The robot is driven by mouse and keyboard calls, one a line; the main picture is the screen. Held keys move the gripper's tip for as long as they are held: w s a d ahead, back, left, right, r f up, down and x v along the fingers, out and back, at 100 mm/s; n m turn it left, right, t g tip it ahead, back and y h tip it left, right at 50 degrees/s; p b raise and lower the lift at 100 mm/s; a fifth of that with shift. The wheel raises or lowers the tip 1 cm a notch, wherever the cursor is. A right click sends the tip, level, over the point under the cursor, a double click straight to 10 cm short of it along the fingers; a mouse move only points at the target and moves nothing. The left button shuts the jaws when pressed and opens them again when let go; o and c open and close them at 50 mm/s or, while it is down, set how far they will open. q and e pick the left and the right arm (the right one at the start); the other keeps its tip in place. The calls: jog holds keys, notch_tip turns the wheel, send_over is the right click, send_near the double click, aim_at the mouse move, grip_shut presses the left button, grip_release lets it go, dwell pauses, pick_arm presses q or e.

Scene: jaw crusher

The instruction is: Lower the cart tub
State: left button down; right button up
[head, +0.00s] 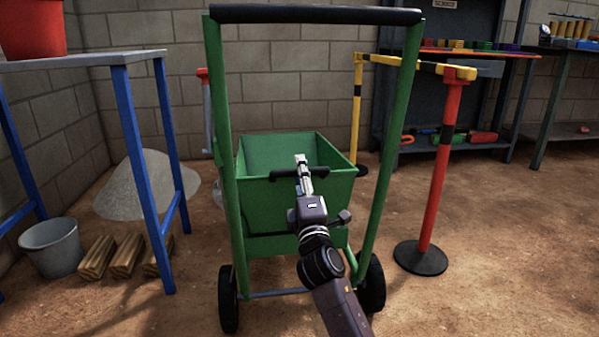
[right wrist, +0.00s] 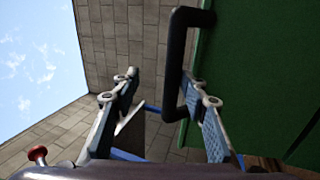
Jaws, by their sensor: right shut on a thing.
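The green cart tub (head: 262,205) sits level, open at the top, between the cart's tall green side posts (head: 393,150). A black bar handle (head: 284,174) is on its near side; it also shows in the right wrist view (right wrist: 177,55) beside the tub's green wall (right wrist: 235,70). In the right wrist view the fingers (right wrist: 160,92) stand apart, with the bar against the right-hand finger. My left gripper is not in view.
A black push bar (head: 316,14) tops the cart, which stands on black wheels (head: 228,299). A blue-legged table (head: 140,165) is on the left, above a grey bucket (head: 52,248) and wood blocks (head: 126,254). A red barrier post (head: 437,165) stands close on the right.

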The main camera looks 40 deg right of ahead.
jog(key=shift+s+a+f+b, duration=0.5)
jog(key=shift+s+a+f, duration=0.05)
jog(key=shift+s+f, duration=0.3)
jog(key=shift+c, duration=0.3)
